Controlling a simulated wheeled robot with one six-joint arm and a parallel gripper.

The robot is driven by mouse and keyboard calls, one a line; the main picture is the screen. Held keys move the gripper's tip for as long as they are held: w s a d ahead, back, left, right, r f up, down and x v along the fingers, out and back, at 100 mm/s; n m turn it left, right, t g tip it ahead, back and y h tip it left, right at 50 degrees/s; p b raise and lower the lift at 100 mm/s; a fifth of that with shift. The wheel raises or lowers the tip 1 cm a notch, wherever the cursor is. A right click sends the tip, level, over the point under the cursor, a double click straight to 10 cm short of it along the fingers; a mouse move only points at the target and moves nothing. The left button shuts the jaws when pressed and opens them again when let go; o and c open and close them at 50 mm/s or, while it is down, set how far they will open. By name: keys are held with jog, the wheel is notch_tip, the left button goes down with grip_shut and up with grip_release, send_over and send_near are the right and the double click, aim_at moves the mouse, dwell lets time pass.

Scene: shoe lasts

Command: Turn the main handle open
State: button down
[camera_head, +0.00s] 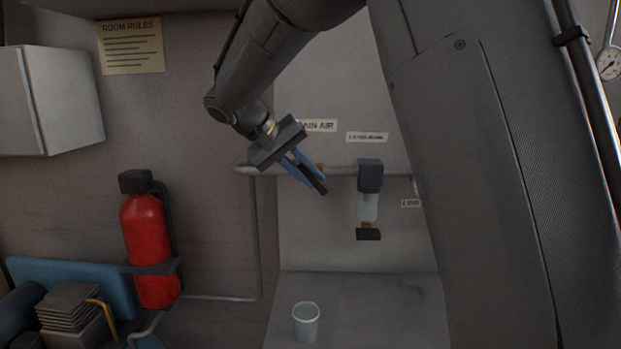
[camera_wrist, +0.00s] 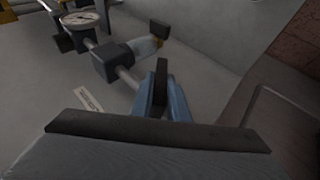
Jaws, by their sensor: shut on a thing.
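My gripper (camera_head: 309,174) is at the wall pipe, just below the partly hidden label ending in "AIN AIR" (camera_head: 321,125). Its blue fingers are shut on the main handle (camera_head: 318,186), a dark bar that slants down to the right in the head view. In the wrist view the handle (camera_wrist: 161,88) shows as a dark strip between the blue fingers (camera_wrist: 163,103). A bit of brass shows behind the fingers in the head view. The fingers hide most of the valve body.
A filter unit (camera_head: 368,200) with a clear bowl hangs on the pipe right of my gripper. A gauge (camera_wrist: 80,20) shows in the wrist view. A cup (camera_head: 306,322) stands on the surface below. A red extinguisher (camera_head: 147,240) and a white cabinet (camera_head: 60,100) are left.

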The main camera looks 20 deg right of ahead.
jog(key=h, duration=0.1)
jog(key=h+b, duration=0.1)
jog(key=h, duration=0.1)
jog(key=n+h, duration=0.1)
jog(key=shift+w+a+f+g, duration=0.1)
jog(key=shift+a+f+g, duration=0.1)
jog(key=shift+f+g, duration=0.1)
jog(key=n+h+b, duration=0.1)
jog(key=h, duration=0.4)
jog(key=shift+n+b, duration=0.4)
jog(key=shift+h, duration=0.3)
jog(key=c, duration=1.7)
grip_release()
jog(key=a, duration=0.2)
jog(key=a+b, duration=0.1)
jog(key=a, duration=0.2)
jog(key=a+b, duration=0.1)
jog(key=a, duration=0.1)
jog(key=shift+s+a+f, duration=0.1)
jog(key=shift+s+a, duration=0.25)
jog(key=shift+a, duration=0.05)
